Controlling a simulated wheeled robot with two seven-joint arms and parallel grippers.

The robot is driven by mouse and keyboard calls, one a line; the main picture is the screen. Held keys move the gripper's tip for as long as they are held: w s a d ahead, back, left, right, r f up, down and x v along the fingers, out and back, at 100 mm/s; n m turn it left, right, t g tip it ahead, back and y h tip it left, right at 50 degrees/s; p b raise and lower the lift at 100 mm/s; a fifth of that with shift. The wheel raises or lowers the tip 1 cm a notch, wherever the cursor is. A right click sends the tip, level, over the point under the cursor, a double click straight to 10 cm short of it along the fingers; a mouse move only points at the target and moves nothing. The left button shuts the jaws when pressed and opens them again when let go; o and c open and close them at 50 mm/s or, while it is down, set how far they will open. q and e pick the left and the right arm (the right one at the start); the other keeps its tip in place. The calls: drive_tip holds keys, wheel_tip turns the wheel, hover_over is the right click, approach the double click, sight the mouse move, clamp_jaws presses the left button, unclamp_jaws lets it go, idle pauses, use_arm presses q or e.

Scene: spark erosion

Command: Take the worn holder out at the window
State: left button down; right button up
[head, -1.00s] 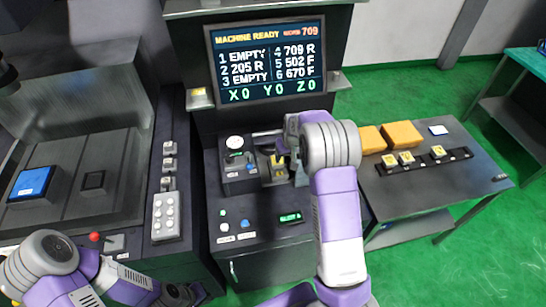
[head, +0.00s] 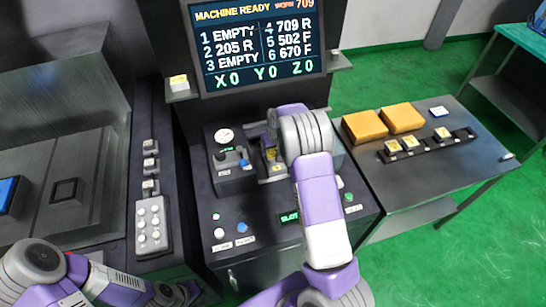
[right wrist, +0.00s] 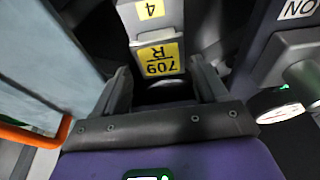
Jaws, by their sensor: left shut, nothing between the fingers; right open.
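The screen (head: 258,45) reads MACHINE READY, worn 709, and lists 709 R at 4. In the right wrist view a holder with a yellow label 709 R (right wrist: 160,58) sits below a plate marked 4 (right wrist: 150,10). My right gripper (right wrist: 160,72) is open, its fingers on either side of the label's lower end; contact cannot be told. In the head view the window (head: 272,160) shows some yellow, partly hidden by my right wrist. My left gripper (head: 178,294) is shut and empty at the lower left.
A side table (head: 440,180) at right carries two orange blocks (head: 365,127) and a black rack (head: 428,147) with several yellow-topped pieces and free room. A panel with a gauge, knobs and a partly hidden green SLOT display (head: 289,218) surrounds the window. A keypad (head: 152,226) stands left.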

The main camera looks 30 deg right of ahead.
sight(273, 153)
drive_tip(key=x, duration=0.3)
drive_tip(key=shift+f, duration=0.2)
drive_tip(key=shift+c, duration=0.3)
drive_tip(key=shift+r, duration=0.1)
drive_tip(key=c, duration=0.9)
